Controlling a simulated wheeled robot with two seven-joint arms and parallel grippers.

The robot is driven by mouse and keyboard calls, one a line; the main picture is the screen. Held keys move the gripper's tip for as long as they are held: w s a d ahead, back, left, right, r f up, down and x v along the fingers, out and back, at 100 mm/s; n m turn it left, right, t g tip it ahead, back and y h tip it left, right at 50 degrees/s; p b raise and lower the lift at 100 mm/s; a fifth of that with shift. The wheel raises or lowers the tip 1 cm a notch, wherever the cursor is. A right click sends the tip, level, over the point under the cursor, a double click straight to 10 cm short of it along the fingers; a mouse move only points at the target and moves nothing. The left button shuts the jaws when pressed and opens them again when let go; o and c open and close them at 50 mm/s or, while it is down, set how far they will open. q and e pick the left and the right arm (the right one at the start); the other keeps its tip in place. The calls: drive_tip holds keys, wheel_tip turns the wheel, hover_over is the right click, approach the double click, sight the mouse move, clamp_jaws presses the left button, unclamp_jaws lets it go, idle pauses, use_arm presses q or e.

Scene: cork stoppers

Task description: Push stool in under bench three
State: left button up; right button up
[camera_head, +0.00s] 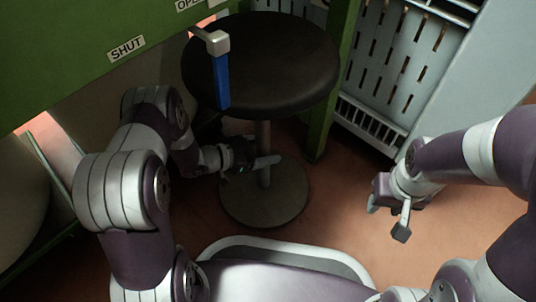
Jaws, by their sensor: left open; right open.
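The stool has a round dark seat (285,65), a grey post and a round grey base (288,205) on the floor. It stands upright beside a green bench leg (328,90), with the seat's left part close to the green panel (75,50). My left gripper (262,166) is open at the stool's post, below the seat. One finger shows in front of the post; the seat's shadow hides the rest, so I cannot tell whether it touches. My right gripper (388,215) is open and empty above the floor, right of the stool.
A blue-handled lever (220,75) hangs in front of the seat, near labels reading SHUT (126,48) and OPE. A pale slotted cabinet (400,60) stands behind on the right. A rounded pale vessel (22,195) is at the left edge. Reddish floor (335,205) is clear right of the base.

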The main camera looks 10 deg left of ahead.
use_arm(q)
drive_tip(key=shift+w+d+f, duration=0.2)
drive_tip(key=shift+w+d, duration=0.15)
drive_tip(key=shift+d, duration=0.2)
use_arm(e)
drive_tip(key=shift+f, duration=0.45)
use_arm(q)
clamp_jaws()
